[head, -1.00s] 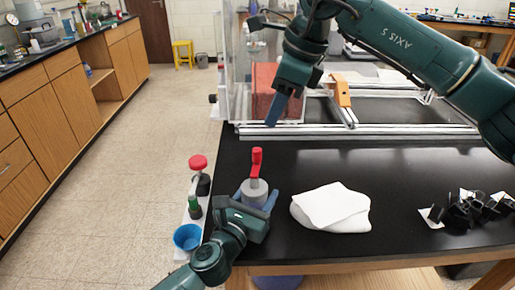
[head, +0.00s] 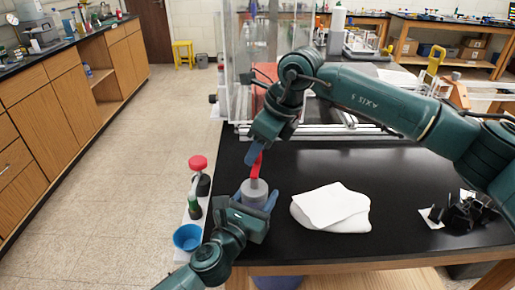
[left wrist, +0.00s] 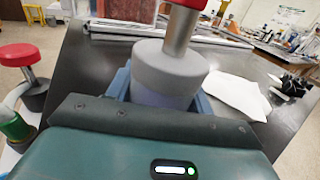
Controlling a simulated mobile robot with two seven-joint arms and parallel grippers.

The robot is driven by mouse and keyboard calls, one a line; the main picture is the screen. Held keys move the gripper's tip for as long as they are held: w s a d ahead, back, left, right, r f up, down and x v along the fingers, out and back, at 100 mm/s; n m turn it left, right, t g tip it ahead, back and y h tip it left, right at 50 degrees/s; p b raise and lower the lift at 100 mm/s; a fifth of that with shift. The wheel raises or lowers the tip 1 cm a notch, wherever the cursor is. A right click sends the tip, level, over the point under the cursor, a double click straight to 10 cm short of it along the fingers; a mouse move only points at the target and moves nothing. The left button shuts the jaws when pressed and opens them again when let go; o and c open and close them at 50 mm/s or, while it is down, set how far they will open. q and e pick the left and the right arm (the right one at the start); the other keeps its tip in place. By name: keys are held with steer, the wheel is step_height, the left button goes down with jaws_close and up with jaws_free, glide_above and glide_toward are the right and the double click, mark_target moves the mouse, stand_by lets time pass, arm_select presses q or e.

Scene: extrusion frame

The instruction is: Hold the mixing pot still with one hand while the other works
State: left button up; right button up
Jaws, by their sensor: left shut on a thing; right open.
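The mixing pot (head: 254,190) is a grey cylinder standing upright near the left edge of the black table. My left gripper (head: 256,197) is shut around its sides, and the pot also shows between the blue fingers in the left wrist view (left wrist: 172,75). A red handle (head: 255,164) rises from the pot's top on a metal stem, seen in the left wrist view. My right gripper (head: 257,150) is open, pointing down at the handle's upper end. The right fingers overlap the top of the handle in the head view; I cannot tell whether they touch it.
A white cloth bundle (head: 330,206) lies right of the pot. Black clips (head: 464,212) lie farther right. An extrusion frame (head: 330,129) lies behind.

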steer(key=shift+w+a+f, duration=0.1)
steer(key=shift+a+f, duration=0.05)
steer(key=shift+f, duration=0.25)
steer(key=shift+c, duration=0.2)
jaws_close()
